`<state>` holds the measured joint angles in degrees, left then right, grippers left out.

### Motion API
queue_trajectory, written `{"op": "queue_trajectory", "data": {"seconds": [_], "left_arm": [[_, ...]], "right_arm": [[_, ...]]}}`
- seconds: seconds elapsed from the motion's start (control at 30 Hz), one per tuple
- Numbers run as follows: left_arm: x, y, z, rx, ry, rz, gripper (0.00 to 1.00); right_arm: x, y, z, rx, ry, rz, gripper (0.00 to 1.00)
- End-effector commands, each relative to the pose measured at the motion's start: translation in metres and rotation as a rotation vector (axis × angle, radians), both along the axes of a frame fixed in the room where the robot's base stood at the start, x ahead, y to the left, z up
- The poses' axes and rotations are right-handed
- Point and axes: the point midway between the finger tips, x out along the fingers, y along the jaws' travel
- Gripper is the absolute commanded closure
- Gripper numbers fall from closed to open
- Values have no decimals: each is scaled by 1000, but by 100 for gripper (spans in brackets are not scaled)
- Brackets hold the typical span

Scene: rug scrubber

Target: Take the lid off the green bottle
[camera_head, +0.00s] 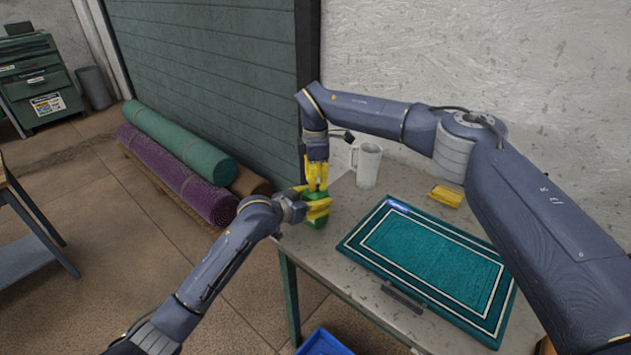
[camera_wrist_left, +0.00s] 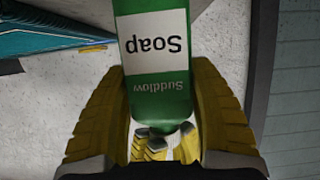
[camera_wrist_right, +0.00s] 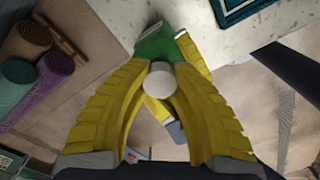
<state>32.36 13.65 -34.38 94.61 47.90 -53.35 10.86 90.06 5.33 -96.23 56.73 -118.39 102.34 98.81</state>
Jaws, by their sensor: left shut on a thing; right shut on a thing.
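The green bottle (camera_head: 316,221) is at the left corner of the table. In the left wrist view the bottle (camera_wrist_left: 160,85) shows a white label reading "Soap", upside down in the picture. My left gripper (camera_head: 319,208) is shut around the bottle's body from the side. My right gripper (camera_head: 316,186) comes down from above, shut on the white lid (camera_wrist_right: 160,81). In the right wrist view the lid sits between its yellow fingers, with the green bottle (camera_wrist_right: 155,44) beyond it. I cannot tell whether the lid is still seated or whether the bottle touches the table.
On the table (camera_head: 345,215) are a clear mug (camera_head: 367,165), a yellow sponge-like block (camera_head: 446,196) and a teal rug (camera_head: 430,262). A blue crate (camera_head: 322,343) is below the front edge. Rolled rugs (camera_head: 180,143) lie on the floor at left.

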Motion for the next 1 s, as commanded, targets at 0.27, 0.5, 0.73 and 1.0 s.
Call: {"op": "queue_trajectory", "data": {"seconds": [0.27, 0.5, 0.73, 1.0], "left_arm": [[-1, 0, -2, 2, 3, -1, 100], [-1, 0, -2, 2, 3, -1, 100], [-1, 0, -2, 2, 3, -1, 100], [-1, 0, -2, 2, 3, -1, 100]], "right_arm": [[0, 0, 1, -1, 0, 450, 100], [0, 1, 1, 0, 1, 839, 100], [0, 1, 1, -1, 0, 1209, 100], [-1, 1, 1, -1, 1, 1639, 100]]}}
